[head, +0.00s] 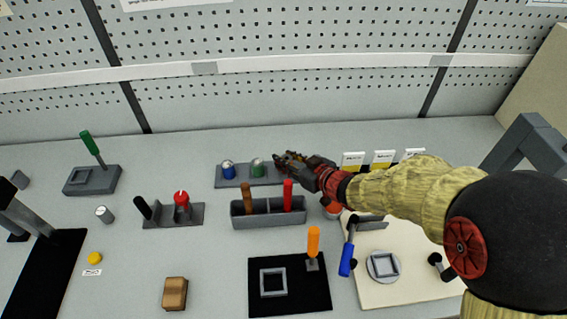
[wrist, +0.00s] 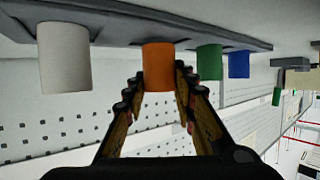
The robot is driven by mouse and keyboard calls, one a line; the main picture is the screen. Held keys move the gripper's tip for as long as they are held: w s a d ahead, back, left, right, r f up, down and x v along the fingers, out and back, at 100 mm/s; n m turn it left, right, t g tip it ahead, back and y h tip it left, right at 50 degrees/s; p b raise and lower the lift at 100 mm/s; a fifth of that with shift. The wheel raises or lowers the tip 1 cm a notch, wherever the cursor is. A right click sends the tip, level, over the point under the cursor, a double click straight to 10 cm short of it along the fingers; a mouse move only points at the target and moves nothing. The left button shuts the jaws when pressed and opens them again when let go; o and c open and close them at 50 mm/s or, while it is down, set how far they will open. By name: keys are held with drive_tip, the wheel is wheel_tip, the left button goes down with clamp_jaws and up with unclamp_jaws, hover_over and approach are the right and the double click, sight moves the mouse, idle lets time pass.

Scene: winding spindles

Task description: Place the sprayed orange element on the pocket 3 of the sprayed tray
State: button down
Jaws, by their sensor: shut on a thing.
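My gripper (head: 290,160) is shut on the orange element (wrist: 158,70), a short cylinder between its fingertips (wrist: 160,85) in the upside-down wrist view. The dark grey tray (head: 244,183) stands at the back of the bench and shows along the top of the wrist view (wrist: 118,38). The orange element's end meets the tray's edge in that view; I cannot tell whether it is fully seated. Green (wrist: 209,62), blue (wrist: 238,64) and white (wrist: 64,58) elements stand in the tray, with orange between white and green. In the head view my gripper hides the orange and white elements.
A grey two-part bin (head: 268,220) with brown and red handles stands just in front of the tray. White labelled cards (head: 353,160) stand to the right. A pegboard wall (head: 280,95) rises behind. A black mat (head: 300,300) with an orange-handled tool lies in front.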

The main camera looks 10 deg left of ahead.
drive_tip(key=shift+f, duration=0.25)
drive_tip(key=shift+f, duration=0.15)
drive_tip(key=c, duration=1.5)
unclamp_jaws()
drive_tip(key=shift+o, duration=0.2)
